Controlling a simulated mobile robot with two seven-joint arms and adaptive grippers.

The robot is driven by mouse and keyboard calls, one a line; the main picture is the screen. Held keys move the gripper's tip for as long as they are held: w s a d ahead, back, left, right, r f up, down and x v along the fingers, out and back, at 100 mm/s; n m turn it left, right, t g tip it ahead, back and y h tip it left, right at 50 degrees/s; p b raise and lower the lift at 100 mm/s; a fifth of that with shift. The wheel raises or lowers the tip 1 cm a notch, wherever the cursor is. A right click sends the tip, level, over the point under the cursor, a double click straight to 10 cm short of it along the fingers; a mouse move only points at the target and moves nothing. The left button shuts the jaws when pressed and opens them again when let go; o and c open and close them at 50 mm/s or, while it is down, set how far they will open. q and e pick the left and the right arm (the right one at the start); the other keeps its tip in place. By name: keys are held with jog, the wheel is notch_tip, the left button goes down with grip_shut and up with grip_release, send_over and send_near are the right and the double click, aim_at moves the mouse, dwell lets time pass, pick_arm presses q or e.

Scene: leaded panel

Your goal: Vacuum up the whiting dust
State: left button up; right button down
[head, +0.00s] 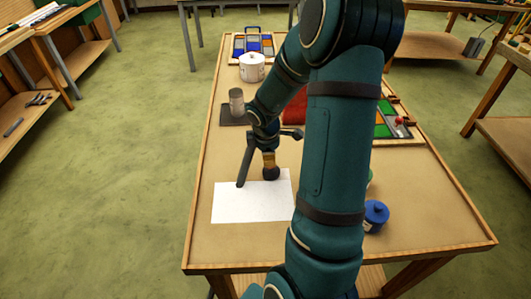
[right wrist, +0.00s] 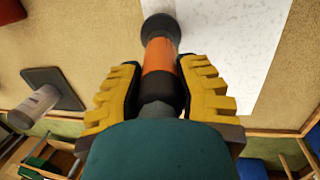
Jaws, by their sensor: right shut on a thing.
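My right gripper (head: 267,148) is shut on an orange and black tool (head: 270,165), likely the vacuum, above the workbench. The right wrist view shows the yellow jaws (right wrist: 160,80) on both sides of the orange body (right wrist: 158,56), with its round black end pointing away from my wrist. In the head view that end is at the upper right part of a white sheet (head: 240,207); I cannot tell whether it touches. The sheet also shows in the right wrist view (right wrist: 240,50). My left gripper is not in view.
A grey cylinder (head: 236,100) stands on a dark square. Behind it are a white lidded pot (head: 251,68) and a tray with blue pieces (head: 254,44). A blue pot (head: 376,214) stands at right. My arm hides part of the bench; its front left is clear.

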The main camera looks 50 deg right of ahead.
jog(key=shift+s+d, duration=0.15)
jog(key=shift+s, duration=0.05)
dwell(0.3)
jog(key=shift+s+d+p, duration=0.35)
jog(key=shift+s+d, duration=0.2)
jog(key=shift+s, duration=0.2)
jog(key=shift+s+d, duration=0.1)
jog(key=shift+s+d+p, duration=0.45)
jog(key=shift+s+d, duration=0.1)
jog(key=shift+s, duration=0.1)
jog(key=shift+r, duration=0.1)
notch_tip(320, 180, up, 6)
jog(key=p, duration=0.5)
jog(key=shift+a, duration=0.1)
dwell(0.5)
